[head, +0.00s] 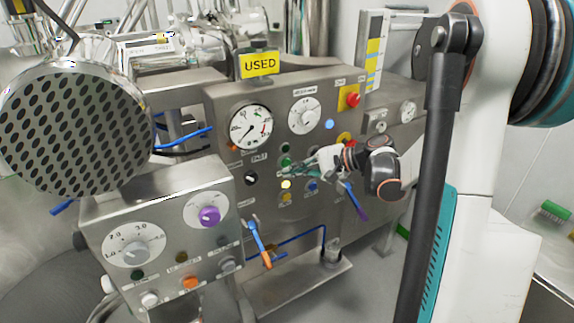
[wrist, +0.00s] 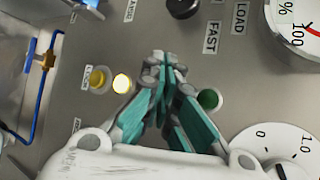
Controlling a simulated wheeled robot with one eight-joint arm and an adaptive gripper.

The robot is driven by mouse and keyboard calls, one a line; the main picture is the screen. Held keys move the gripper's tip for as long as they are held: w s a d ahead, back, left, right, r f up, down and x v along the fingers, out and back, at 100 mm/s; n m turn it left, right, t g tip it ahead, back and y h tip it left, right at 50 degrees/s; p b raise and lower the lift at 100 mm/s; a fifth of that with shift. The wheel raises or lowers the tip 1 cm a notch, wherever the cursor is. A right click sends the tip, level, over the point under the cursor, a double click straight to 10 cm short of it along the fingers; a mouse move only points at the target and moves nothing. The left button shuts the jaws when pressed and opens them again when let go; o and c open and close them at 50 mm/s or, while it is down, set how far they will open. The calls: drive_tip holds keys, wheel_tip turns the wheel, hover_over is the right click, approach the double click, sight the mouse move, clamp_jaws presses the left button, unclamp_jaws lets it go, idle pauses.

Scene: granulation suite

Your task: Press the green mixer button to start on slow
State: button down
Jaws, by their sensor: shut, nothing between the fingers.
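The grey control panel (head: 225,120) carries a column of small round buttons. Two dark green buttons show in the head view, an upper one (head: 285,148) and a lower one (head: 285,161); their labels are too small to read. In the wrist view one green button (wrist: 209,98) shows just right of my fingers, near a "FAST" label. My gripper (head: 284,172) is shut and empty, its teal fingers together, its tips (wrist: 164,65) in front of the panel between that green button and a lit pale-yellow button (wrist: 122,83). Contact with the panel cannot be told; the fingers hide the panel behind them.
A yellow button (wrist: 98,77) lies beside the lit one. A black knob (wrist: 182,8) and gauges (head: 251,128) are close by. A red emergency button (head: 352,99) is at upper right.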

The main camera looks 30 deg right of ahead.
drive_tip(key=shift+w, duration=0.15)
drive_tip(key=shift+w, duration=0.3)
drive_tip(key=shift+w, duration=0.4)
idle(0.9)
drive_tip(key=shift+s, duration=0.1)
drive_tip(key=shift+s+b, duration=0.3)
drive_tip(key=shift+s, duration=0.45)
drive_tip(key=shift+s, duration=0.1)
drive_tip(key=s, duration=0.4)
drive_tip(key=shift+s, duration=0.4)
drive_tip(key=shift+f, duration=0.1)
idle(0.7)
